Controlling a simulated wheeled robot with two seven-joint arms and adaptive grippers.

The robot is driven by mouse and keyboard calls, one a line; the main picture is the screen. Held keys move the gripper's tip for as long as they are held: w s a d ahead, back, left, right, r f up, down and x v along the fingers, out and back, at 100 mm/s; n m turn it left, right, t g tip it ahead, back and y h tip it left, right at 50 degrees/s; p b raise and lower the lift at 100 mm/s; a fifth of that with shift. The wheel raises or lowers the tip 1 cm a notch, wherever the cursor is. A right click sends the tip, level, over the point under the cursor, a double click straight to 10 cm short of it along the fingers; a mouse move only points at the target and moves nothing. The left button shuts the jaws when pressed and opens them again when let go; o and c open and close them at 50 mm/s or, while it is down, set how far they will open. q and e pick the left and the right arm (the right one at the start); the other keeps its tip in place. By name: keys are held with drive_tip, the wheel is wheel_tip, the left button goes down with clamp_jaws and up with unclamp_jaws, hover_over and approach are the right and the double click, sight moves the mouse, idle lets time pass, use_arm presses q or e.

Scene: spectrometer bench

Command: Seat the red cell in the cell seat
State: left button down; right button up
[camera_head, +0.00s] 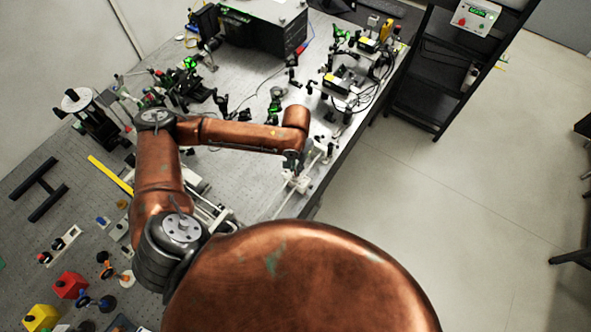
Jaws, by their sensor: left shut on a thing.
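My left arm reaches in from the left over the bench, and my left gripper (298,180) points down near the bench's right edge. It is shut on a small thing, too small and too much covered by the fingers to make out. Pale, thin parts show around the fingertips, and I cannot tell which belong to the gripper. I cannot pick out the red cell or the cell seat for certain at this size. My right gripper is not in view.
The optical bench (245,85) carries several mounts, cables and a black box (262,25). A red block (69,285) and a yellow block (40,318) lie at the lower left. A black rack (435,75) stands right of the bench. The floor (450,200) there is clear.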

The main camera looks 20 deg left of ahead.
use_arm(q)
drive_tip(key=shift+f, duration=1.3)
drive_tip(key=shift+f, duration=0.15)
drive_tip(key=c, duration=2)
unclamp_jaws()
drive_tip(key=shift+s, duration=0.1)
wheel_tip(320, 180, up, 13)
drive_tip(key=shift+f+b, duration=0.2)
drive_tip(key=shift+b, duration=0.25)
drive_tip(key=shift+f, duration=0.1)
wheel_tip(320, 180, down, 12)
drive_tip(key=shift+r+p, duration=0.2)
drive_tip(key=shift+p, duration=0.35)
drive_tip(key=shift+f, duration=0.2)
drive_tip(key=shift+r, duration=1.3)
